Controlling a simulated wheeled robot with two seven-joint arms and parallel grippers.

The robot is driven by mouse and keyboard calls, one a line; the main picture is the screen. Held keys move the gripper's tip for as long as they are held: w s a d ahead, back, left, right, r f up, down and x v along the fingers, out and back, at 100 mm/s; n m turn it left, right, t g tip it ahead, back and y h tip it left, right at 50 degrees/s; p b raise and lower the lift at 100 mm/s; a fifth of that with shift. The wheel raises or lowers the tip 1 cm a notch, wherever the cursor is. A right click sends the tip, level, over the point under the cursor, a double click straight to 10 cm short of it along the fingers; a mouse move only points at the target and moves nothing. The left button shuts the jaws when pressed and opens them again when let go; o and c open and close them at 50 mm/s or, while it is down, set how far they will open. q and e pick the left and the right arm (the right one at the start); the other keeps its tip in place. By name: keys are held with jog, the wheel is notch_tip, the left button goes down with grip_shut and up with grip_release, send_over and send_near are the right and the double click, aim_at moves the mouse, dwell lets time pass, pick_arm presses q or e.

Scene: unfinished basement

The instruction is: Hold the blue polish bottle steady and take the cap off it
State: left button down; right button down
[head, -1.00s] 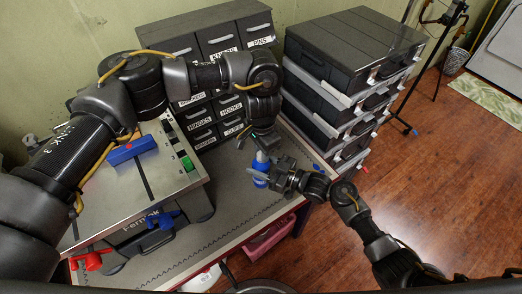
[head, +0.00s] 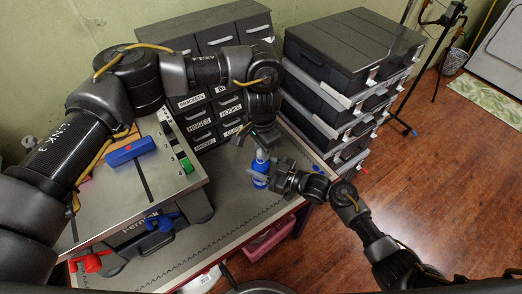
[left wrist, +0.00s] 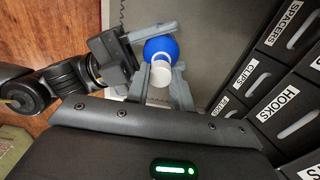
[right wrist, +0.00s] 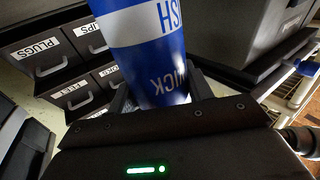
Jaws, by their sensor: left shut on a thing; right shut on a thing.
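The blue polish bottle (head: 260,172) stands upright near the right edge of the bench top. My right gripper (head: 277,178) is shut on its body from the right; the right wrist view shows the blue and white bottle (right wrist: 147,45) close up between the fingers. My left gripper (head: 261,146) points down over the bottle's top. In the left wrist view its fingers are shut on the white cap (left wrist: 160,75), with the blue bottle (left wrist: 160,47) and a white ring just beyond. I cannot tell whether the cap is apart from the bottle.
A labelled drawer cabinet (head: 212,110) stands behind the bottle, and stacked dark cases (head: 345,75) stand to its right. A grey bench machine (head: 135,190) with red and blue knobs fills the left. The front of the bench top (head: 225,225) is clear.

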pick_arm(q)
jog(key=shift+r, duration=0.4)
jog(key=shift+r, duration=2)
pick_arm(e)
jog(key=c, duration=0.5)
grip_release()
jog(key=shift+d, duration=0.1)
pick_arm(q)
jog(key=shift+f, duration=0.2)
pick_arm(e)
jog(key=shift+s+d+f, duration=0.1)
jog(key=shift+s+d, duration=0.05)
jog(key=shift+d, duration=0.15)
pick_arm(q)
notch_tip(320, 180, down, 2)
jog(key=b, duration=0.2)
jog(key=shift+f+b, duration=0.2)
jog(key=shift+b, duration=0.2)
pick_arm(e)
jog(key=v, duration=1.1)
jog(key=shift+s, duration=0.15)
